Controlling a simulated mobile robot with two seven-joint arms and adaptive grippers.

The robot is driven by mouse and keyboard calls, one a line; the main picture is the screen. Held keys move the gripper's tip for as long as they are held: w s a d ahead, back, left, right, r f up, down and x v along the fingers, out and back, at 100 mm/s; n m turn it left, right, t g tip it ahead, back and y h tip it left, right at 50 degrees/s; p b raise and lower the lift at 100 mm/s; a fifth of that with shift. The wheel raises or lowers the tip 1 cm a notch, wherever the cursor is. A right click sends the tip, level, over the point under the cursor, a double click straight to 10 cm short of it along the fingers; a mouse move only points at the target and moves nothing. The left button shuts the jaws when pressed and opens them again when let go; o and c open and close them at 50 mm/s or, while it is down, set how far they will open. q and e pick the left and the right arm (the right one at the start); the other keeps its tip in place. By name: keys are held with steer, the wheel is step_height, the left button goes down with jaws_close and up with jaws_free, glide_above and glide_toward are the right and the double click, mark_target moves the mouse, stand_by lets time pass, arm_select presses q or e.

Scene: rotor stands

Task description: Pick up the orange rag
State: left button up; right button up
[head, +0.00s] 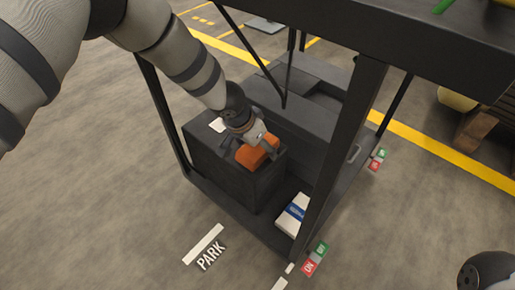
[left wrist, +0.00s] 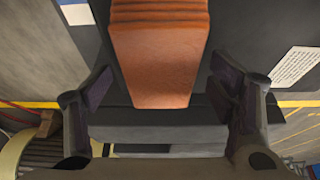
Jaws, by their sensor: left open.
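The orange rag (head: 257,151) is a folded, brick-shaped bundle on top of a dark grey box (head: 238,185) in the stand. In the left wrist view the rag (left wrist: 160,55) hangs in from the top centre, between the two fingers. My left gripper (head: 258,143) is at the rag in the head view. In the left wrist view the left gripper (left wrist: 160,95) is open, with a finger on each side of the rag and gaps visible. The right gripper's fingers are not seen; only a dark round part shows at the lower right of the head view.
The black stand frame (head: 345,140) has posts and a top shelf around the box. A white and blue pack (head: 294,214) lies on its base. A white label (head: 217,125) is on the box. Floor (head: 100,190) at the left is clear.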

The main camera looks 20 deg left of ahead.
mark_target(257, 149)
arm_select(q)
steer(key=shift+f, duration=0.25)
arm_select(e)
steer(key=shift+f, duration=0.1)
arm_select(q)
steer(key=c, duration=1.2)
steer(key=shift+c, duration=0.2)
steer(key=shift+r, duration=0.15)
steer(key=shift+r, duration=0.3)
steer(key=r, duration=0.1)
steer(key=r+p, duration=0.1)
steer(key=r, duration=0.1)
steer(key=s+r+p, duration=0.1)
steer(key=shift+d+r, duration=0.2)
steer(key=shift+r, duration=0.2)
steer(key=s+d+r+p, duration=0.2)
steer(key=s+r, duration=0.6)
steer(key=s, duration=0.4)
steer(key=shift+s+d+p, duration=0.25)
steer(key=shift+d+p, duration=0.15)
steer(key=shift+d, duration=0.35)
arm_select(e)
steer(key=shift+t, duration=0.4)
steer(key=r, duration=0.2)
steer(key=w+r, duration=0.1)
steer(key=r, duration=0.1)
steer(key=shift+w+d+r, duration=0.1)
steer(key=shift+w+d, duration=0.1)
